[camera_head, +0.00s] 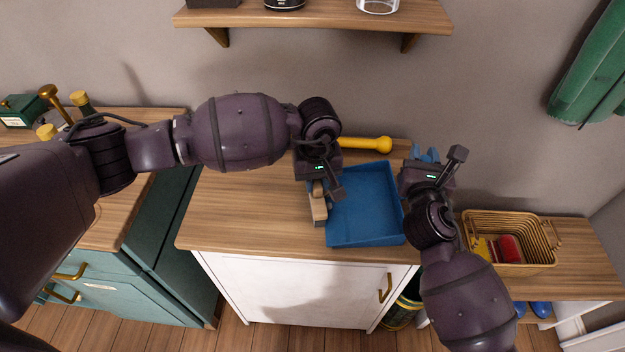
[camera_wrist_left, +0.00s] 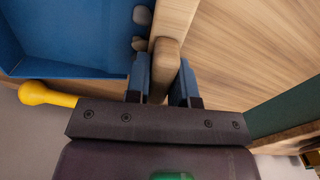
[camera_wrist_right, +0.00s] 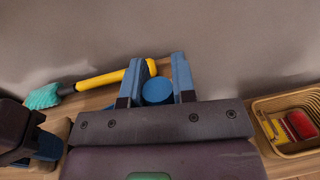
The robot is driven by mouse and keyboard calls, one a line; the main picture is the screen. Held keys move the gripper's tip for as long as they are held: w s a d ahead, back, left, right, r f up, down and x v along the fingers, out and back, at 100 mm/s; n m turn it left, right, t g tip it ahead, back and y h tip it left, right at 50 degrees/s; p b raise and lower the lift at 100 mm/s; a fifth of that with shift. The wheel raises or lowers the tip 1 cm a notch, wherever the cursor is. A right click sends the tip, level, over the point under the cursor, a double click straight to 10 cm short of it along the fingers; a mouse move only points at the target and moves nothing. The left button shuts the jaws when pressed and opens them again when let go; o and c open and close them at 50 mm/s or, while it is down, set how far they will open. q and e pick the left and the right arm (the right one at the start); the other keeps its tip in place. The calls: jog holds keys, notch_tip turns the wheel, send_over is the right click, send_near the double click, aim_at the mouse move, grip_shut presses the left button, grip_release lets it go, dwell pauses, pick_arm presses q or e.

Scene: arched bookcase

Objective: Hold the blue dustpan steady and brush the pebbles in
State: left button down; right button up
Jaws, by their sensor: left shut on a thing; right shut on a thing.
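The blue dustpan (camera_head: 365,210) lies on the wooden cabinet top. My right gripper (camera_head: 425,160) is shut on its round blue handle (camera_wrist_right: 158,91), which shows between the fingers in the right wrist view. My left gripper (camera_head: 322,187) is shut on the wooden brush (camera_head: 318,207), at the pan's left edge. Pebbles cannot be made out clearly in the head view. The brush's bristles are hidden.
A yellow-handled tool (camera_head: 368,144) with a teal head (camera_wrist_right: 45,95) lies behind the dustpan. A wicker basket (camera_head: 510,262) holding red and yellow things stands at the right. A wooden shelf (camera_head: 320,17) is above. The cabinet top left of the brush is clear.

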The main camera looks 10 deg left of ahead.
aim_at(347, 200)
pick_arm(q)
jog(key=shift+d+r, duration=0.15)
jog(key=shift+d, duration=0.9)
pick_arm(e)
jog(key=shift+s+a+f, duration=0.1)
jog(key=shift+a+f, duration=0.15)
jog(key=shift+a, duration=0.05)
pick_arm(q)
jog(key=shift+w+d, duration=0.15)
jog(key=shift+d, duration=0.2)
pick_arm(e)
jog(key=shift+d+r, duration=0.2)
pick_arm(q)
jog(key=shift+w+d+r, duration=0.1)
jog(key=shift+d+r, duration=0.25)
jog(key=shift+d, duration=0.5)
jog(key=shift+w+d+f, duration=0.1)
jog(key=shift+d, duration=1.15)
dwell(0.3)
notch_tip(347, 200, up, 6)
dwell(0.9)
jog(key=shift+w, duration=0.1)
pick_arm(e)
jog(key=o, duration=0.8)
